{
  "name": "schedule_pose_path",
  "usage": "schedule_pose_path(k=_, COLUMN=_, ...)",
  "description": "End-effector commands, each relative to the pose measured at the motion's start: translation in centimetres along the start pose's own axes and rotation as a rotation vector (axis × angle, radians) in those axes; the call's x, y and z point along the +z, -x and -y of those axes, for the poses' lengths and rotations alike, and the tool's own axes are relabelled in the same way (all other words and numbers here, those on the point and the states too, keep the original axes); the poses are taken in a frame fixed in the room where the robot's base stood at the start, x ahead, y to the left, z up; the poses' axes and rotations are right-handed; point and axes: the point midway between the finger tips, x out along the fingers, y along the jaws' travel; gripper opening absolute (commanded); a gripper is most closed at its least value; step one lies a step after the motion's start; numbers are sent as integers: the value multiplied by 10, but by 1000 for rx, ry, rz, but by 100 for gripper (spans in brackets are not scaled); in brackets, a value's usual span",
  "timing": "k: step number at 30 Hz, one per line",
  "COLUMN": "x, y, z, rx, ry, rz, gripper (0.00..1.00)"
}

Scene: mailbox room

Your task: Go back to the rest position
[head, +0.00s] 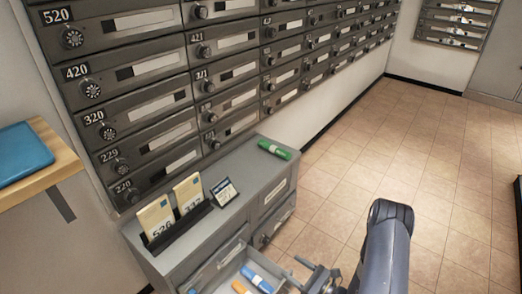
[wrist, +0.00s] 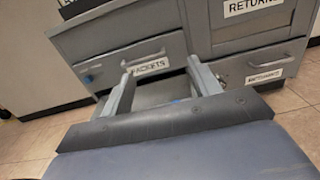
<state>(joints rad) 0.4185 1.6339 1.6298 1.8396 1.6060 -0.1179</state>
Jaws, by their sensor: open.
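My gripper (head: 318,275) is low in the head view, beside the pulled-out drawer (head: 214,277) of the grey cabinet. In the wrist view my gripper (wrist: 158,82) has its two fingers apart, with nothing held between them. Beyond the fingers is a drawer front (wrist: 128,72) labelled "PACKETS". My arm stands at the lower right of the head view.
The drawer holds a blue item (head: 257,279) and an orange item (head: 240,287). A green item (head: 274,149), a card holder (head: 179,228) and a small sign (head: 224,191) are on the cabinet (head: 262,172). Mailboxes (head: 148,95) line the wall. Tiled floor (head: 400,150) is clear behind.

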Motion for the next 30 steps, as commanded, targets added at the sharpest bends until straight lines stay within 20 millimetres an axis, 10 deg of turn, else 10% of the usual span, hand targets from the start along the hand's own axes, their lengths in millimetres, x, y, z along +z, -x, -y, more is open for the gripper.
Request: schedule_pose_path(k=30, x=200, y=-26, z=59, rx=-191, ry=2, rz=0, gripper=59)
